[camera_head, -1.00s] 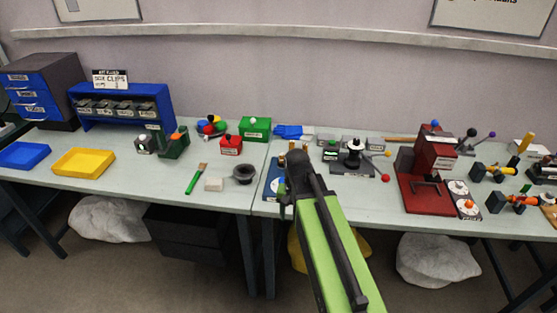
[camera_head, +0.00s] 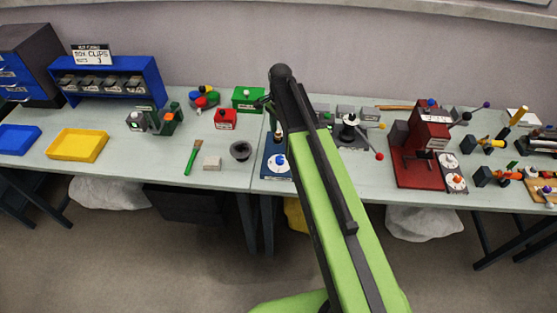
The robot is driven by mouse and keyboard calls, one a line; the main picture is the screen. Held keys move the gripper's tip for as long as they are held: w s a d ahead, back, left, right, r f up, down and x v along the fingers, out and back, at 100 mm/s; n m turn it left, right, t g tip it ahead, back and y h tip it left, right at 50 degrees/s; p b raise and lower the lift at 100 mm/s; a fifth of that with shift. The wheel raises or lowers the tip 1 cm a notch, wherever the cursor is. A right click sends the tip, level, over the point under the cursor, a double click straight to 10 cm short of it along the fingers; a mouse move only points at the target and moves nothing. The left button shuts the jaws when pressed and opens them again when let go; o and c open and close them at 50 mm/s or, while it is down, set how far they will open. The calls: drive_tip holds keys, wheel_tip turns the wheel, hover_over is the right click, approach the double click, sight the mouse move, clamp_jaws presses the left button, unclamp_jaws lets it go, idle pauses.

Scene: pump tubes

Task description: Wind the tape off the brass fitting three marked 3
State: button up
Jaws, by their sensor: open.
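I cannot make out a brass fitting marked 3 or any tape; the labels are too small to read. A blue plate (camera_head: 270,172) with a blue-knobbed white dial (camera_head: 280,163) lies near the middle of the bench, partly hidden by my arm. Its back part, where a dark upright shows, is mostly covered. My gripper (camera_head: 264,102) is small and dark at the arm's end, beside and over the plate's back in the picture. It is open, with nothing seen in it. Several orange and yellow parts on dark blocks (camera_head: 484,177) stand at the right.
The front left bench is fairly clear.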

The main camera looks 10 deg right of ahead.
sight(280, 159)
wheel_tip(280, 159, down, 14)
drive_tip(key=b, duration=1.3)
drive_tip(key=shift+s+f, duration=0.1)
drive_tip(key=shift+f, duration=0.05)
clamp_jaws()
drive_tip(key=shift+n, duration=0.3)
